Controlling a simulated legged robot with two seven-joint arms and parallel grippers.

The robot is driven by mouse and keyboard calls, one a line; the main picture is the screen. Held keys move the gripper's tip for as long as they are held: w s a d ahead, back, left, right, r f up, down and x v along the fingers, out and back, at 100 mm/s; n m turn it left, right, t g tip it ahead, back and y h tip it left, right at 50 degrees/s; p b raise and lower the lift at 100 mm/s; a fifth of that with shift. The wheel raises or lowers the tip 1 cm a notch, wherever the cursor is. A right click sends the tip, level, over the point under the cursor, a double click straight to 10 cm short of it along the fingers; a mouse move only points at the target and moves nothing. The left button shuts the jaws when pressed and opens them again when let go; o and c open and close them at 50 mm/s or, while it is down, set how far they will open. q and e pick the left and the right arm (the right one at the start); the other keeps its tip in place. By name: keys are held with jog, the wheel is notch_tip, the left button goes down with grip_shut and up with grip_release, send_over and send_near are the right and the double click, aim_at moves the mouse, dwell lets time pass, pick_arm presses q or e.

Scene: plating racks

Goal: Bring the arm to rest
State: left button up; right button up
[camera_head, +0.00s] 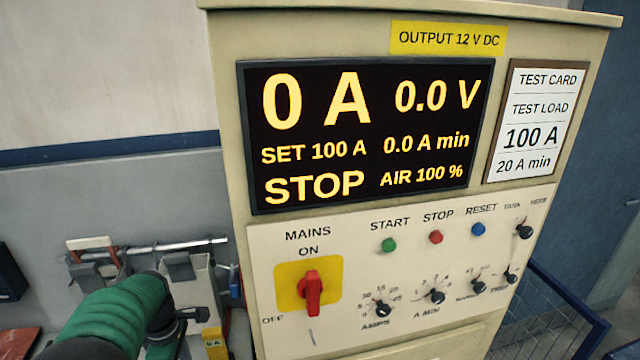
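A green-sleeved arm, which looks like my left arm, comes in at the lower left. It ends in dark parts beside the cabinet, where my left gripper (193,314) seems to be; its fingers are too small and dark to read. It appears apart from the cream power supply cabinet (225,120). The display (365,135) reads 0 A, 0.0 V, SET 100 A, STOP. The red mains switch (312,293) stands upright on its yellow plate, towards ON. My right gripper is not in view.
A metal rail (205,243) with clamps runs behind the arm at left. Green, red and blue buttons and several black knobs (382,308) line the panel. A test card (535,122) reads 100 A, 20 A min. A blue mesh barrier (545,305) stands at right.

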pick_arm(q)
jog(key=s+d+f+m+t+b, duration=0.2)
jog(key=s+d+f+m+b, duration=0.6)
jog(key=s+m, duration=0.6)
notch_tip(320, 180, down, 4)
jog(key=d+m, duration=0.2)
jog(key=m, duration=0.3)
jog(key=shift+s+d, duration=0.35)
jog(key=shift+d, duration=0.05)
jog(key=shift+r, duration=0.1)
dwell(1.3)
